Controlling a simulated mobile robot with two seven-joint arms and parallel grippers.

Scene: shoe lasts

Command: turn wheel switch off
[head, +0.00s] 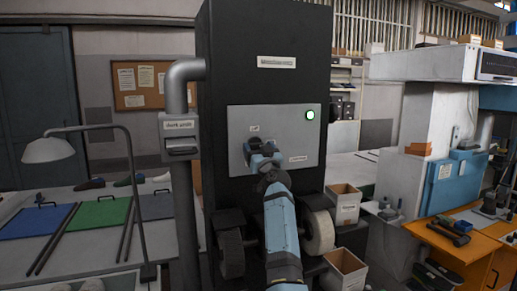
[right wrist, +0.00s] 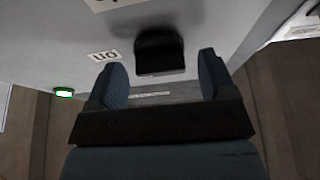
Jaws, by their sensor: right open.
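The wheel switch is on a grey panel (head: 305,130) on the front of a tall black machine (head: 265,30). Its dark knob (right wrist: 160,52) shows in the right wrist view, sticking out from the panel. My right gripper (head: 261,152) is in front of the panel and hides most of the knob in the head view. In the right wrist view its two blue fingers (right wrist: 161,72) are open, one on each side of the knob, with gaps visible. A green light (head: 310,115) glows at the panel's upper right; it also shows in the right wrist view (right wrist: 64,92). My left gripper is out of view.
A grey pipe (head: 180,95) stands left of the machine. Grinding wheels (head: 318,232) sit low on its front, beside my right arm. Cardboard boxes (head: 345,268) are on the right. A lamp (head: 50,150) and coloured mats (head: 97,218) are on the left table.

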